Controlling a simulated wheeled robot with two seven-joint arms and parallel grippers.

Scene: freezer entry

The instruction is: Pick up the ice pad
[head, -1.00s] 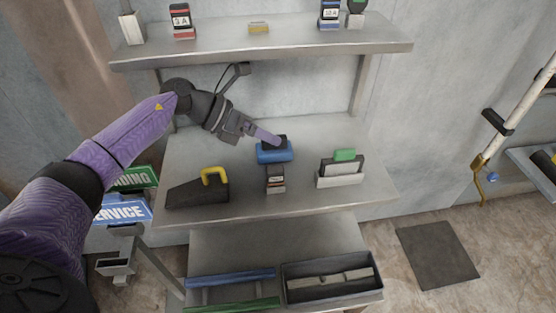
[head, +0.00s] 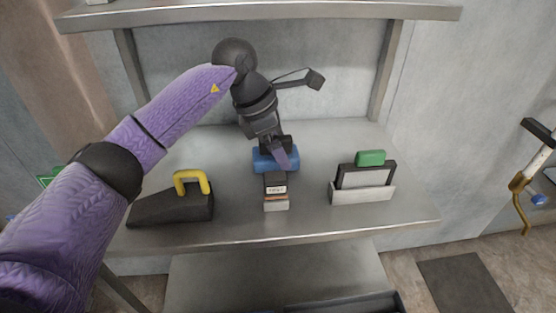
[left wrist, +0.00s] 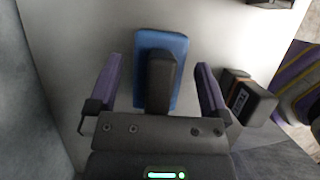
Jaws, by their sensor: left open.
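The ice pad (head: 262,161) looks to be the blue block with a dark grip on the middle shelf. The left wrist view shows the blue pad (left wrist: 148,42) with its dark grip (left wrist: 160,82) standing between my fingers. My left gripper (head: 280,152) is over the pad. Its purple fingers are apart, one on each side of the grip, with a gap on both sides in the left wrist view (left wrist: 159,68). The gripper hides part of the pad in the head view. My right gripper is not in view.
On the same shelf (head: 235,230), a small labelled block (head: 275,190) stands just in front of the pad. A dark wedge with a yellow handle (head: 190,182) is to the left, a holder with a green top (head: 370,158) to the right. An upper shelf (head: 270,12) overhangs behind.

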